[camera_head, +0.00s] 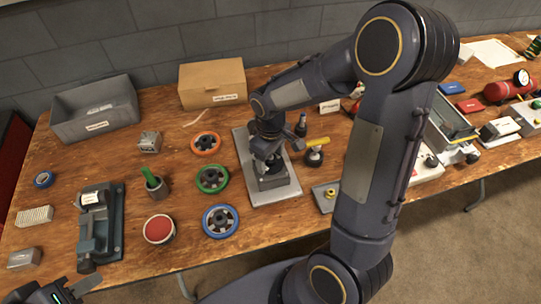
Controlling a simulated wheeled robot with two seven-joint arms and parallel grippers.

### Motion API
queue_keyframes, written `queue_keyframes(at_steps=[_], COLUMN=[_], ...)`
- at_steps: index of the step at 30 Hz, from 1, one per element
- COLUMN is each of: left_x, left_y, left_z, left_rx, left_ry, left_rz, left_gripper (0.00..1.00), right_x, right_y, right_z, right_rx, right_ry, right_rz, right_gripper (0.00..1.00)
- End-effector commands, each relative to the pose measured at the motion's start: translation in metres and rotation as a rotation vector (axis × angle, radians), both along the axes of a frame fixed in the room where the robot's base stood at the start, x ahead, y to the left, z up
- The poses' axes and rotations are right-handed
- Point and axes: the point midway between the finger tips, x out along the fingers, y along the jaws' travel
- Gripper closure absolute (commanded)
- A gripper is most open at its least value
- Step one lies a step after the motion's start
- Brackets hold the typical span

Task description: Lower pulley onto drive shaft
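Three ring-shaped pulleys with dark hubs lie on the wooden table: an orange one (205,144), a green one (212,179) and a blue one (220,221). To their right is a light grey base plate (284,193) bearing a dark block (272,182). My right gripper (268,162) points down just above this block. It hides the top of the block, and I cannot make out a drive shaft or whether a pulley is between its fingers. My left gripper (75,292) is low at the bottom left, partly cut off, away from the pulleys.
A grey bin (97,112) and a cardboard box (212,83) stand at the back. A red-topped can (159,229), a cup with a green handle (158,187) and a dark fixture (101,225) stand on the left. A yellow-handled tool (317,142) stands right of the plate.

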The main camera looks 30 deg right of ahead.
Motion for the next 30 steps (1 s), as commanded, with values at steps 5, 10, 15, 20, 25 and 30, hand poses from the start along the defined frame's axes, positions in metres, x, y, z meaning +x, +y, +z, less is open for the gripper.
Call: queue_keyframes(at_steps=[5, 10, 15, 20, 25, 30], left_x=[0.000, 0.000, 0.000, 0.000, 0.000, 0.000], left_y=[0.000, 0.000, 0.000, 0.000, 0.000, 0.000], left_z=[0.000, 0.000, 0.001, 0.003, 0.004, 0.005], left_rx=[0.000, 0.000, 0.000, 0.000, 0.000, 0.000], left_ry=[0.000, 0.000, 0.000, 0.000, 0.000, 0.000], left_rz=[0.000, 0.000, 0.000, 0.000, 0.000, 0.000], left_gripper=[0.64, 0.64, 0.64, 0.64, 0.64, 0.64], right_x=[0.000, 0.000, 0.001, 0.001, 0.001, 0.000], right_y=[0.000, 0.000, 0.000, 0.000, 0.000, 0.000], right_z=[0.001, 0.000, 0.009, 0.036, 0.063, 0.077], right_rx=[0.000, 0.000, 0.000, 0.001, 0.000, 0.000], right_ry=[0.000, 0.000, -0.002, -0.006, -0.003, -0.001], right_rz=[0.000, 0.000, 0.000, 0.000, 0.001, 0.001], right_gripper=[0.18, 0.18, 0.18, 0.18, 0.18, 0.18])
